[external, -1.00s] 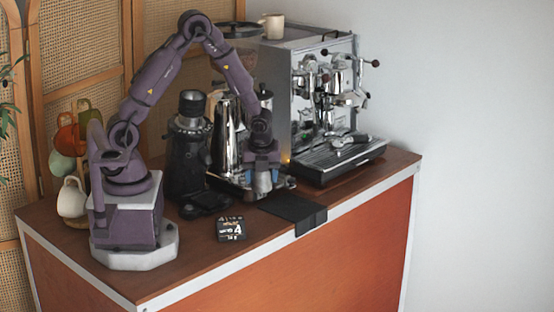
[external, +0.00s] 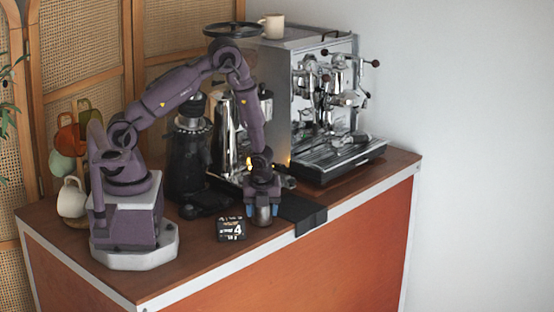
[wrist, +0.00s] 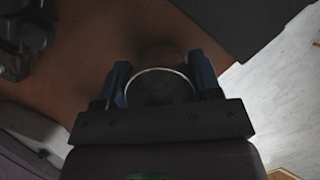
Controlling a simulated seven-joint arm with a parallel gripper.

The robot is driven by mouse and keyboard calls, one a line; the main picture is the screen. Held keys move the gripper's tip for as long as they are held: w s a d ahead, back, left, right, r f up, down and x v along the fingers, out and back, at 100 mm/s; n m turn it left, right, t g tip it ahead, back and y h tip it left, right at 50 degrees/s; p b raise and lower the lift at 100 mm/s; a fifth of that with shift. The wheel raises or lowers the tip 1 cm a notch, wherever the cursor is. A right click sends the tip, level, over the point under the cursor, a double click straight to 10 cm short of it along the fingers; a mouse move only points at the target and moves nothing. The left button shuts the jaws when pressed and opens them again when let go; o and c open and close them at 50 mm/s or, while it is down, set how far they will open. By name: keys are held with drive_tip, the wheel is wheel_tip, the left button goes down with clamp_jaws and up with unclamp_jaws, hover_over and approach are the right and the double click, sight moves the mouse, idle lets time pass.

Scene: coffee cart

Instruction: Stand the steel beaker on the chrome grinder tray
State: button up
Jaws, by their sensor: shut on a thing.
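The steel beaker (external: 263,216) is upright between the fingers of my gripper (external: 262,207), near the front of the counter. My gripper is shut on it. In the wrist view the beaker's round rim (wrist: 160,70) shows between the two blue fingers of my gripper (wrist: 160,84). I cannot tell whether its base touches the counter. The chrome grinder (external: 227,132) stands behind my gripper, and its tray (external: 225,178) is partly hidden by my arm. The beaker is in front of that tray, apart from it.
A black box marked 4 (external: 231,229) lies just left of the beaker. A black mat (external: 303,212) hangs over the counter edge to the right. The black grinder (external: 187,160) stands left, the espresso machine (external: 320,110) behind right. Mugs (external: 72,198) hang by my base.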

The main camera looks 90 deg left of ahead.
drive_tip(key=shift+f, duration=0.2)
drive_tip(key=o, duration=1)
drive_tip(key=shift+o, duration=0.2)
drive_tip(key=shift+r, duration=0.1)
drive_tip(key=s+d+r+n+t, duration=0.1)
drive_tip(key=s+d+r+n, duration=0.15)
drive_tip(key=r, duration=0.65)
drive_tip(key=s+d+r+n+t+h, duration=0.1)
drive_tip(key=d+r+n, duration=0.25)
drive_tip(key=r, duration=0.55)
drive_tip(key=s+d+r+n+t, duration=0.1)
drive_tip(key=d+r+n, duration=0.25)
drive_tip(key=r, duration=0.55)
drive_tip(key=s+d+r+n+t+h, duration=0.2)
drive_tip(key=s+d+r+n, duration=0.2)
drive_tip(key=s+r+n, duration=0.2)
drive_tip(key=shift+s+d+n, duration=0.3)
drive_tip(key=shift+s+n, duration=0.65)
drive_tip(key=shift+s, duration=0.2)
drive_tip(key=shift+o, duration=0.4)
drive_tip(key=shift+s+d+r+n+t, duration=0.2)
drive_tip(key=shift+s+d+n+t, duration=0.05)
drive_tip(key=shift+s+n+t, duration=0.05)
